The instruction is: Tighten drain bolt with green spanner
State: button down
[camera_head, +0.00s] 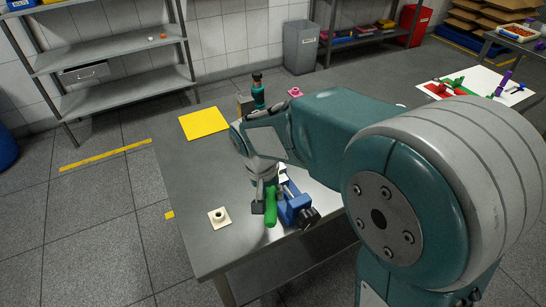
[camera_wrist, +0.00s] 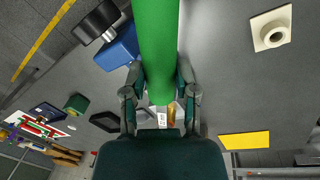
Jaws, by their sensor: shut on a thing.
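The green spanner (camera_head: 271,209) is held in my gripper (camera_head: 264,194), with its green handle pointing toward the front of the table. In the wrist view, my gripper (camera_wrist: 160,85) is shut around the thick green handle of the spanner (camera_wrist: 158,40), which runs out of the top of the picture. The spanner's working end is hidden. A blue vise (camera_head: 294,207) stands close to the right of the handle, and it also shows in the wrist view (camera_wrist: 118,49). I cannot make out the drain bolt in either view.
A cream square flange (camera_head: 219,218) lies on the grey table (camera_head: 195,185) to the left. A yellow sheet (camera_head: 204,123), a pink ring (camera_head: 295,92) and a dark green bottle-like object (camera_head: 258,93) are farther back. A white board (camera_head: 475,86) with coloured items is at right.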

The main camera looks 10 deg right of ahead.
jog(key=shift+r, duration=0.85)
dwell(1.2)
jog(key=shift+r, duration=1.95)
jog(key=shift+s, duration=0.1)
